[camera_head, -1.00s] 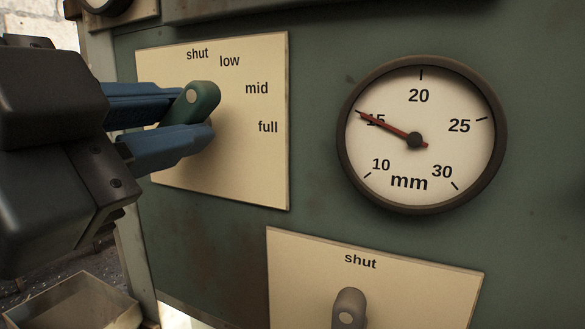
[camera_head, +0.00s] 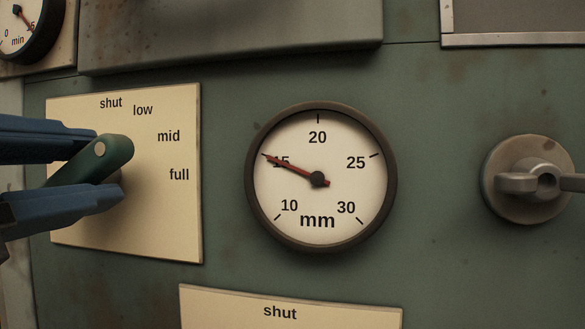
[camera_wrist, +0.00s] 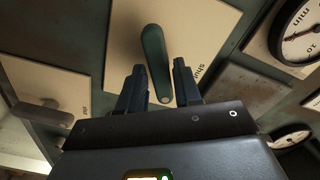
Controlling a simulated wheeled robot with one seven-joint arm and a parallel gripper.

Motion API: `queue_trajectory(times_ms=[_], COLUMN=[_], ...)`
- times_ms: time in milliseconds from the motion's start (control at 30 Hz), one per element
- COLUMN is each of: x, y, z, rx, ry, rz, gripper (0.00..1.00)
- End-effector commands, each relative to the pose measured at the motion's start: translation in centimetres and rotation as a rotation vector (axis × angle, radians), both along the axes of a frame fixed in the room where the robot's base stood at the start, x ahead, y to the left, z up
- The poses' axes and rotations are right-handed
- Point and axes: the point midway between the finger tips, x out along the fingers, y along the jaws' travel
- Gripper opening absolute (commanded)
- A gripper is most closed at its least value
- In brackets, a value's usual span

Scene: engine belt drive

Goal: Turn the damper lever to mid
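The damper lever (camera_head: 118,150) is a dark green handle with a pale dot, on a cream plate (camera_head: 165,235) marked shut, low, mid and full. It slants up to the right; which mark it points at cannot be told for sure. My gripper (camera_head: 108,165) has its blue fingers on either side of the lever, one above and one below. In the wrist view the lever (camera_wrist: 155,55) lies between the dark fingers of my gripper (camera_wrist: 160,68), with a slim gap at the right finger. The lever's hub is partly hidden by the lower finger.
A round mm gauge (camera_head: 320,205) right of the plate reads about 15. A grey knob (camera_head: 530,180) juts out farther right. Another plate marked shut (camera_head: 290,308) is below, and a min dial (camera_head: 22,25) is at top left. The green panel between them is clear.

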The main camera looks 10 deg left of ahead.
Motion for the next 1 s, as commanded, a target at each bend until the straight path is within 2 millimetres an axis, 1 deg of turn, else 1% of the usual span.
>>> queue_trajectory(times_ms=[33,100,133,333,433,567,800,900,1000], x=[0.0,0.0,0.0,0.0,-0.4,-2.1,-5.9,-7.0,-7.6], y=[0.0,0.0,0.0,0.0,0.1,0.3,0.6,0.6,0.6], z=[0.0,0.0,0.0,0.0,0.0,0.0,0.0,0.0,0.0], rx=[0.000,0.000,0.000,0.000,0.000,0.000,0.000,0.000,0.000], ry=[0.000,-0.001,-0.001,-0.002,-0.002,-0.002,-0.002,-0.001,-0.002], rz=[0.000,0.000,0.000,0.001,0.002,0.005,0.004,0.003,0.001], gripper=[0.39,0.45,0.47,0.47,0.47,0.47,0.47,0.47,0.47])
